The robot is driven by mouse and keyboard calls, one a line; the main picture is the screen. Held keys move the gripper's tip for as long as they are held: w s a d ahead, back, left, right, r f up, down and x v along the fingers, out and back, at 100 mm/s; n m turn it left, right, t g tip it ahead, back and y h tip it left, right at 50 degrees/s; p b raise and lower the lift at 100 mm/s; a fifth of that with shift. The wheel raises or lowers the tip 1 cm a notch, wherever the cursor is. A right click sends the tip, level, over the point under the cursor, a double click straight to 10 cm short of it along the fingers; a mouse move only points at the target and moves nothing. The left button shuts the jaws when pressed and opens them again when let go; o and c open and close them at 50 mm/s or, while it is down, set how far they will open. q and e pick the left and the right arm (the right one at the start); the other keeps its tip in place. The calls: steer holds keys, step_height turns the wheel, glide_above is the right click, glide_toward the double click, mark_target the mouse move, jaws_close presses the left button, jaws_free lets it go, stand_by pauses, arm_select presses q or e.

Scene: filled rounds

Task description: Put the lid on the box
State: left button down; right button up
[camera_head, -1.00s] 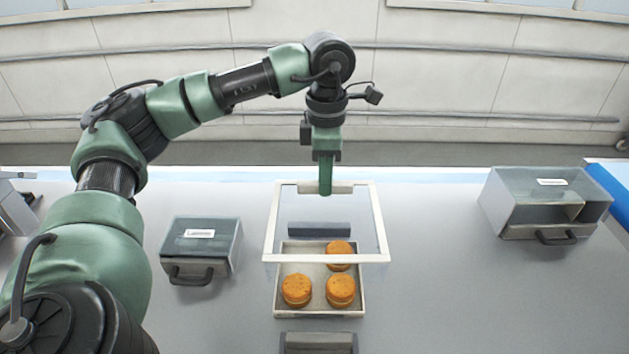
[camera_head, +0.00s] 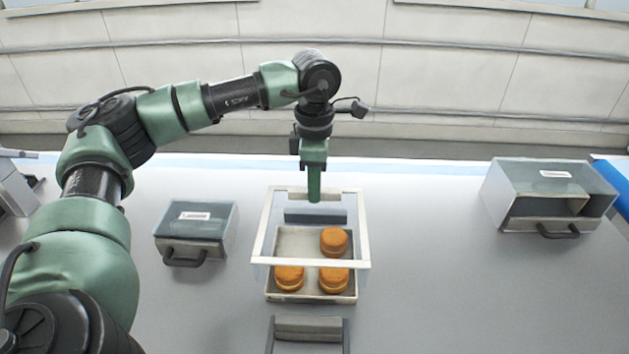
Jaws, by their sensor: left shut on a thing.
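The lid (camera_head: 311,264) is a clear panel with a pale frame. My left gripper (camera_head: 314,194) is shut on the middle of its far edge and holds it, seemingly level, above the box. The box (camera_head: 312,299) is a shallow pale open tray on the table, with three round orange cakes (camera_head: 334,241) inside. The lid overlaps the far and middle part of the box in the picture; the box's near edge shows past the lid's near bar. The exact gap between lid and box is hard to tell. My right gripper is out of view.
A dark grey block (camera_head: 315,216) lies just beyond the box, seen through the lid. A grey bracket (camera_head: 308,328) stands on the near side. A small handled case (camera_head: 196,226) is at left, a larger clear-fronted one (camera_head: 549,195) at right. Table between is free.

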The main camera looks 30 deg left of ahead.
arm_select(q)
steer(key=shift+a+f+b, duration=0.15)
steer(key=shift+f+b, duration=0.3)
steer(key=shift+f, duration=0.5)
step_height(320, 180, down, 5)
steer(key=b, duration=0.3)
steer(key=shift+b, duration=0.35)
steer(key=shift+f, duration=0.15)
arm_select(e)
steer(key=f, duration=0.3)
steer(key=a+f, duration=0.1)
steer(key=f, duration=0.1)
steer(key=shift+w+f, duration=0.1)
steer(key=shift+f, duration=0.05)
arm_select(q)
steer(key=shift+f+b, duration=0.25)
steer(key=shift+b, duration=0.2)
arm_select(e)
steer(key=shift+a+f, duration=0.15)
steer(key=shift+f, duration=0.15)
arm_select(q)
steer(key=c, duration=1.3)
jaws_free()
steer(key=shift+o, duration=0.2)
